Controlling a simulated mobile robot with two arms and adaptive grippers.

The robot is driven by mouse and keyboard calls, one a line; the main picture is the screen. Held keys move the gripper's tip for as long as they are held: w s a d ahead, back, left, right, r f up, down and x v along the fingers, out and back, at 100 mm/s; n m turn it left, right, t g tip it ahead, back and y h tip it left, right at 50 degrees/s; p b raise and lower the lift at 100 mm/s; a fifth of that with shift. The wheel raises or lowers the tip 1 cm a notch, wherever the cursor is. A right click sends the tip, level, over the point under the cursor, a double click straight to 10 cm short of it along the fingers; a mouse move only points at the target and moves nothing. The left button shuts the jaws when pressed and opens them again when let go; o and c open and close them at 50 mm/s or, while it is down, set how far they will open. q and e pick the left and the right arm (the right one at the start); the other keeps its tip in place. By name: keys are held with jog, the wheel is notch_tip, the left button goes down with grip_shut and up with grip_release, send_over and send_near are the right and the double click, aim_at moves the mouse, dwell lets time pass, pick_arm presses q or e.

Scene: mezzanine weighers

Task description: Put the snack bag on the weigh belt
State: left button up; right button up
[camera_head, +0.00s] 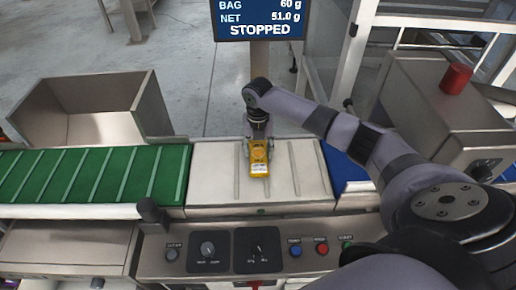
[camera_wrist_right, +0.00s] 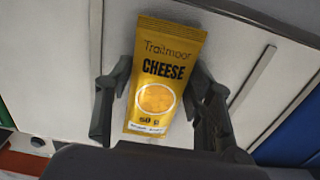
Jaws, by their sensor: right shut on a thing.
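The yellow snack bag (camera_head: 260,162), printed "Trailmoor CHEESE", is over the pale weigh belt (camera_head: 215,178) in the middle of the head view. My right gripper (camera_head: 259,148) reaches down from above and is shut on the bag. In the right wrist view the bag (camera_wrist_right: 162,80) shows its label between the two dark fingers (camera_wrist_right: 160,108), with the belt surface behind it. I cannot tell whether the bag touches the belt. My left gripper is not in view.
A green cleated belt (camera_head: 100,176) adjoins on the left and a blue belt (camera_head: 345,168) on the right. A metal bin (camera_head: 100,95) stands behind the green belt. The display (camera_head: 260,18) reads "STOPPED" and "51.0 g". A control panel (camera_head: 230,250) runs along the front.

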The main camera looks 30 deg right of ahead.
aim_at(258, 149)
jog(key=o, duration=1.2)
jog(key=shift+f, duration=0.1)
jog(key=shift+c, duration=0.2)
notch_tip(258, 149, up, 12)
jog(key=shift+r+b, duration=0.2)
jog(key=shift+b, duration=0.2)
jog(key=shift+f, duration=0.1)
